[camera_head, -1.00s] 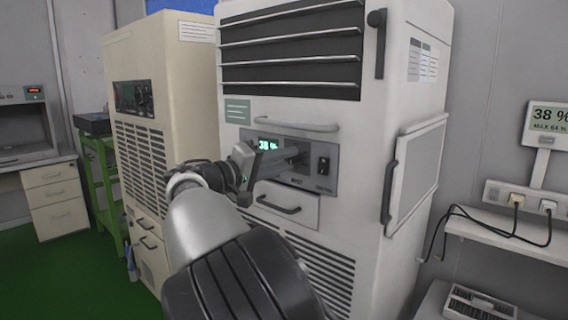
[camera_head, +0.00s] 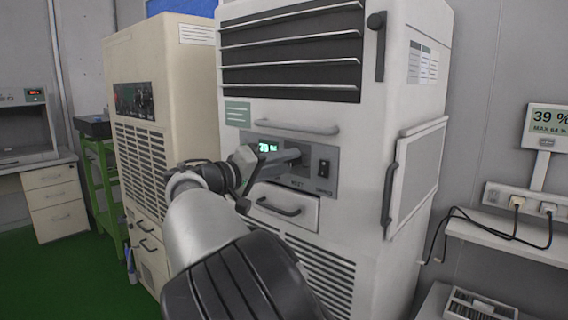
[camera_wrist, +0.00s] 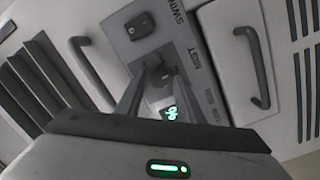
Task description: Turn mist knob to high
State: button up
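The mist knob (camera_wrist: 158,78) is a small dark knob on the grey control panel (camera_head: 315,181), beside the printed word MIST in the wrist view. My gripper (camera_wrist: 158,66) has its two fingers on either side of the knob, apparently closed on it; the fingertips partly hide it. The knob's pointer cannot be made out. In the head view, my gripper (camera_head: 292,158) reaches the panel from the left and covers the knob. Small setting labels (camera_wrist: 215,105) beside the knob are too blurred to read fully.
A black SWING switch (camera_wrist: 140,26) sits beside the knob. A lit green display (camera_head: 268,147) is on the panel. A handle (camera_head: 290,124) is above and a drawer handle (camera_head: 279,206) below. A wall monitor (camera_head: 549,126) reads 39 %.

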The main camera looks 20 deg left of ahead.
jog(key=shift+o, duration=0.6)
jog(key=p+v, duration=0.2)
jog(key=v, duration=1.5)
jog(key=shift+s+p, duration=0.2)
jog(key=shift+p, duration=0.15)
